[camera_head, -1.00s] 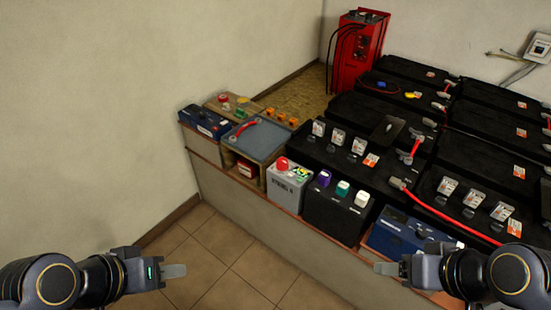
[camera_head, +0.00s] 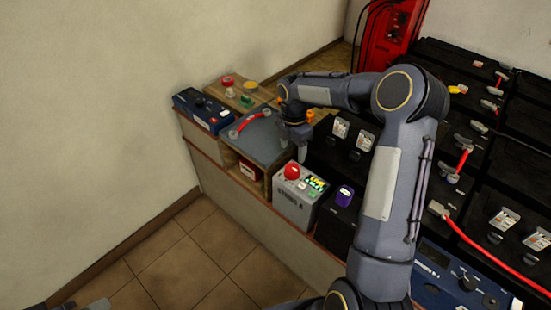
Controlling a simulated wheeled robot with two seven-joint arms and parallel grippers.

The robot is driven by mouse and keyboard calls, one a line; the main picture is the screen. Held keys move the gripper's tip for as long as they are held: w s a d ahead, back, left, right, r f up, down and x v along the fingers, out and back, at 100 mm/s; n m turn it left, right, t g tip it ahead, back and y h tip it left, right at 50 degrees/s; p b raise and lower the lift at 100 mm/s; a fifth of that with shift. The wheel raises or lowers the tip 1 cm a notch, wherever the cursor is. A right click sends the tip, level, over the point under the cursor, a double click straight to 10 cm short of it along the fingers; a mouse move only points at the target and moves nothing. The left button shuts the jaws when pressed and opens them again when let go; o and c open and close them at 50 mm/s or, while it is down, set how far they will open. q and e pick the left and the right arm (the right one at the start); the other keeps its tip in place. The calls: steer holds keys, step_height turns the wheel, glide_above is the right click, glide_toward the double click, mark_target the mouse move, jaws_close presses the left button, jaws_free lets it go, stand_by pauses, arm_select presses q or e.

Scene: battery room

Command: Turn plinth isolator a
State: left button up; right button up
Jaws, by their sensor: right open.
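No label marks plinth isolator a. The nearest match is a red round knob (camera_head: 292,171) on top of a grey box (camera_head: 296,205) on the bench's front edge. My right gripper (camera_head: 302,154) is open and points down just behind and above the red knob, apart from it in the picture. Its arm covers part of the bench to the right. Only a grey tip of my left gripper (camera_head: 97,304) shows at the bottom left edge; its jaws cannot be read.
A blue unit (camera_head: 203,110) and a board with coloured buttons (camera_head: 236,98) stand behind. A purple-capped block (camera_head: 344,196) is to the right. Floor at front left is clear.

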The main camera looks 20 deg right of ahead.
mark_target(292, 167)
steer(key=f, duration=0.7)
steer(key=shift+s+d+f, duration=0.1)
steer(key=shift+s+f, duration=0.05)
steer(key=shift+s, duration=0.05)
steer(key=c, duration=1)
